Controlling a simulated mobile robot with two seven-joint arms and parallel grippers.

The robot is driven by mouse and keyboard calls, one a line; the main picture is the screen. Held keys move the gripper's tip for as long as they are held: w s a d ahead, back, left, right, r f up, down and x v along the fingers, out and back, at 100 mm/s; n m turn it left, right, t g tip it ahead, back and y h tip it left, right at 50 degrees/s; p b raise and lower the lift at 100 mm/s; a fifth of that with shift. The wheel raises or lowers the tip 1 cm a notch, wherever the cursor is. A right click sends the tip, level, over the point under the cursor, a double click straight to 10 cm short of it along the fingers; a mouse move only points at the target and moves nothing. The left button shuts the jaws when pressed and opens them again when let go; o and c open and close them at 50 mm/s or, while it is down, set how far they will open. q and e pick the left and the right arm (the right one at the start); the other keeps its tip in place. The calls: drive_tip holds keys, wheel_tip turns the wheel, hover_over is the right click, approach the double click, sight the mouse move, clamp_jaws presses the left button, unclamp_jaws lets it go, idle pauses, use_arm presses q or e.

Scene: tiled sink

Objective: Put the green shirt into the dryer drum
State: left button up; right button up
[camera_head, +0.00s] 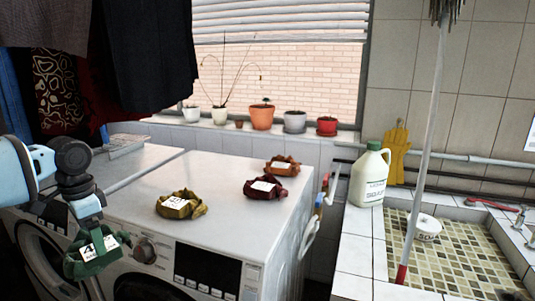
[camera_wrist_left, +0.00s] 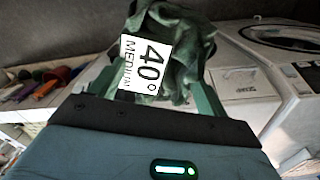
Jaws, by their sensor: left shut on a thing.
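The green shirt (camera_head: 85,266) is a crumpled bundle with a white label, at the lower left of the head view, in front of the machines. My left gripper (camera_head: 92,240) is shut on it and holds it in the air. In the left wrist view the shirt (camera_wrist_left: 180,50) bunches between the two fingers, its label reading 40° medium. Two white front-loading machines stand side by side, the left machine (camera_head: 38,240) with a round door front and the right machine (camera_head: 190,240) with a knob and dark display. I cannot tell which is the dryer. My right gripper is out of view.
A yellow bundle (camera_head: 180,205), a dark red bundle (camera_head: 265,187) and an orange bundle (camera_head: 283,165) lie on the right machine's top. Dark clothes (camera_head: 150,55) hang at upper left. A jug (camera_head: 369,175) and a leaning mop (camera_head: 425,140) stand by the tiled sink.

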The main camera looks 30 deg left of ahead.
use_arm(q)
drive_tip(key=shift+d+f, duration=0.55)
drive_tip(key=shift+f, duration=0.3)
drive_tip(key=d+f+n, duration=0.1)
drive_tip(key=d+f, duration=0.4)
drive_tip(key=d, duration=0.1)
drive_tip(key=shift+w+f, duration=0.35)
drive_tip(key=shift+w, duration=0.1)
drive_tip(key=shift+n, duration=0.6)
drive_tip(key=d+f, duration=0.1)
drive_tip(key=d, duration=0.2)
drive_tip(key=w+d+f, duration=0.1)
drive_tip(key=d, duration=0.2)
drive_tip(key=w+d+f, duration=0.1)
drive_tip(key=d+f, duration=0.1)
drive_tip(key=d, duration=0.1)
drive_tip(key=shift+d, duration=0.25)
drive_tip(key=d, duration=0.7)
drive_tip(key=w+d, duration=0.1)
drive_tip(key=d, duration=1.3)
drive_tip(key=shift+w+r, duration=0.15)
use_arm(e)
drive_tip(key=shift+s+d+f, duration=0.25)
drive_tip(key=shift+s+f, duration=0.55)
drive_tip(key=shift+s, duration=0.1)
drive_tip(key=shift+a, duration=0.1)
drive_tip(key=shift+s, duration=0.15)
